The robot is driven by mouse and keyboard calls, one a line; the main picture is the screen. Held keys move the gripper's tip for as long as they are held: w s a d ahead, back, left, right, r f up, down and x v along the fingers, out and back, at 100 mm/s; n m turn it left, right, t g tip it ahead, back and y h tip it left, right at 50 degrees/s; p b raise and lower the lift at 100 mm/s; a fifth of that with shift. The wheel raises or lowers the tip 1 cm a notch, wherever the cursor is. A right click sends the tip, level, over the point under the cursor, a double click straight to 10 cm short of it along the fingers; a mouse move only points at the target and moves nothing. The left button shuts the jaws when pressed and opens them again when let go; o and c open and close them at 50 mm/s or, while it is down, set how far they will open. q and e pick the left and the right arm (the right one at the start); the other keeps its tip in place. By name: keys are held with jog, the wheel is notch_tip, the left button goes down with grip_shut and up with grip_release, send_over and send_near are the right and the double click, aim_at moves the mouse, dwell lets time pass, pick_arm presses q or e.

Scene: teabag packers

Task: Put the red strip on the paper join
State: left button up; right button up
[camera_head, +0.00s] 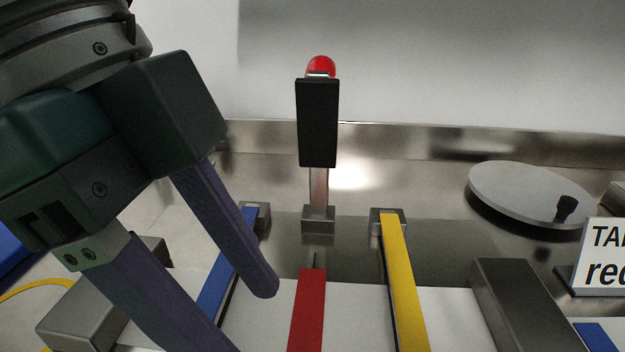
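The red strip (307,312) lies lengthwise at bottom centre, running off the lower edge of the picture. Its far end extends slightly past the far edge of the white paper (362,318). No join in the paper can be made out; the strip covers part of the paper. My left gripper (245,322) comes in from the left, with its fingers apart and nothing seen between them. One fingertip is left of the red strip, over the blue strip and paper area; the other runs out of the picture. My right gripper is not in view.
A blue strip (217,289) and a yellow strip (402,275) flank the red one. A post with a black panel (317,123) and red top stands behind.

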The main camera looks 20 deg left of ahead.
pick_arm(q)
jog(key=v, duration=0.4)
jog(key=shift+p, duration=0.35)
